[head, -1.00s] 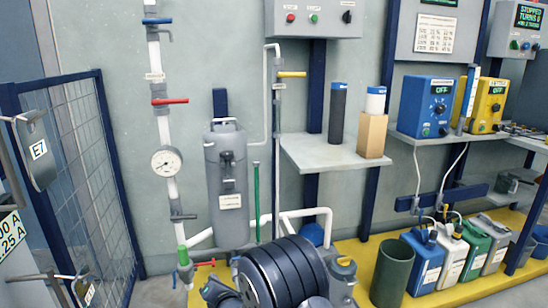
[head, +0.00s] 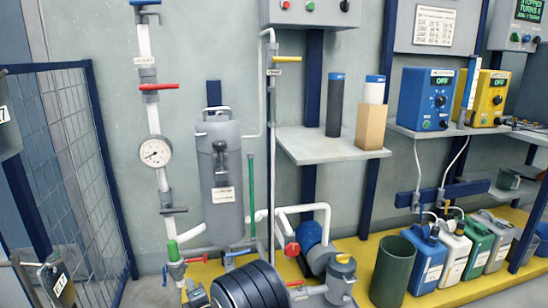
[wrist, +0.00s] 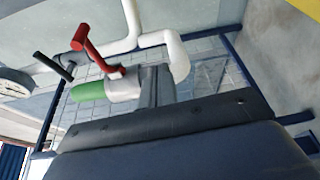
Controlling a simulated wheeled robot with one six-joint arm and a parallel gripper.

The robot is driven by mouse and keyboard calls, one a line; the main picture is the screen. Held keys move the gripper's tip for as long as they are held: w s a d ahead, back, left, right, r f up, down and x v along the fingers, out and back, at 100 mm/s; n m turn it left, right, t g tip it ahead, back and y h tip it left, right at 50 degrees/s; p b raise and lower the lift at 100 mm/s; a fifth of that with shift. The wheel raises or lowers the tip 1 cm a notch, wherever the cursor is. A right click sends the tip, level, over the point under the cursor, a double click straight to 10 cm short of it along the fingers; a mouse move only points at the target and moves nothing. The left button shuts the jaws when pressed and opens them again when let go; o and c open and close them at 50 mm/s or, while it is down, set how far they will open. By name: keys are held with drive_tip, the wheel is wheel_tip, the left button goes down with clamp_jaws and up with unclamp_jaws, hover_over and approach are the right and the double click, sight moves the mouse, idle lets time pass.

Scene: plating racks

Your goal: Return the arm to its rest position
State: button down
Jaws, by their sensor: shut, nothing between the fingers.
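In the wrist view, my gripper (wrist: 157,72) points out from its dark mount at the bottom of the picture. Its grey fingers are together and hold nothing. They overlap a white pipe with a green end (wrist: 88,90) and a red lever (wrist: 92,50) behind them; I cannot tell the gap to these. In the head view, my dark ribbed arm part (head: 250,288) stands low in the middle, cut by the lower edge. My gripper cannot be made out in that view.
A pipe with a gauge (head: 155,151), a grey canister (head: 221,180) and a pump (head: 325,262) stand behind my arm. A shelf (head: 335,150) juts from the wall. A dark green bin (head: 392,272) and several jugs (head: 425,262) stand at right. A mesh fence (head: 85,170) bounds the left.

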drive_tip(key=shift+m, duration=0.3)
drive_tip(key=shift+r, duration=0.1)
idle(0.3)
